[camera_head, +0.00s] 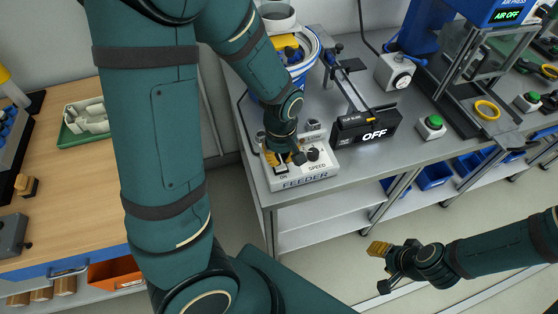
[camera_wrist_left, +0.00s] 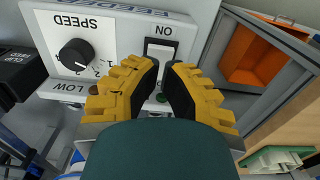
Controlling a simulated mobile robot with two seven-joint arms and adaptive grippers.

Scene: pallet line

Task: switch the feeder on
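The white feeder control box (camera_head: 318,172) sits at the near left corner of the grey bench, with a black SPEED knob and an ON mark. My left gripper (camera_head: 284,157) is over the box's left part and hides some of it. In the left wrist view, the white rocker switch (camera_wrist_left: 160,52) in its dark frame lies just beyond my yellow fingertips (camera_wrist_left: 165,72). A narrow gap shows between the fingers, with nothing held. I cannot tell whether they touch the switch. My right gripper (camera_head: 380,267) is low at the right, its fingers apart and empty.
A black display reading OFF (camera_head: 373,130) stands behind the box. A green button (camera_head: 432,125) is to its right, and a press with a blue AIR OFF head (camera_head: 505,14) is farther right. A wooden table (camera_head: 75,190) stands at the left.

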